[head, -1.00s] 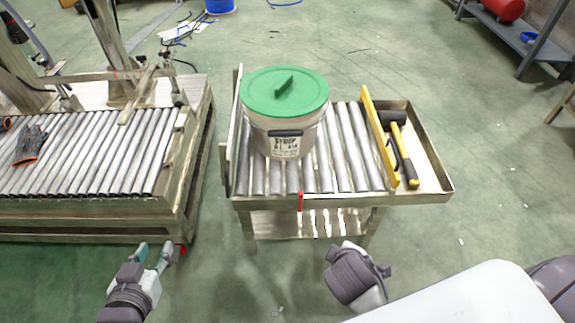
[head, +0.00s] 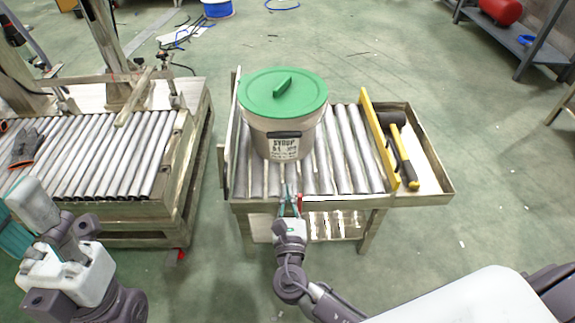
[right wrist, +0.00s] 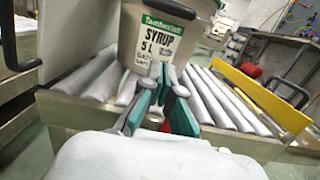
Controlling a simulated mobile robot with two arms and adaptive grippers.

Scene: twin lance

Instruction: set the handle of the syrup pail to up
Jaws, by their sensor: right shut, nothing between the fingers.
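The syrup pail (head: 262,125) is a pale tub with a green lid (head: 265,88), upright on the roller cart. Its dark handle grip (head: 284,135) lies low against the front, just above the label. The label and lower wall of the pail (right wrist: 187,22) show in the right wrist view; its top is cut off. My right gripper (head: 291,190) is shut and empty at the cart's front edge, below and in front of the pail. Its fingers (right wrist: 165,75) point toward the pail. My left gripper (head: 12,238) is partly visible at the left edge; its fingers are mostly hidden.
The roller cart (head: 330,200) has a yellow rail (head: 379,138) right of the pail. Beyond it, a side tray (head: 432,165) holds a dark-headed mallet (head: 403,155). A second roller table (head: 150,207) stands left, with a gap of floor between.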

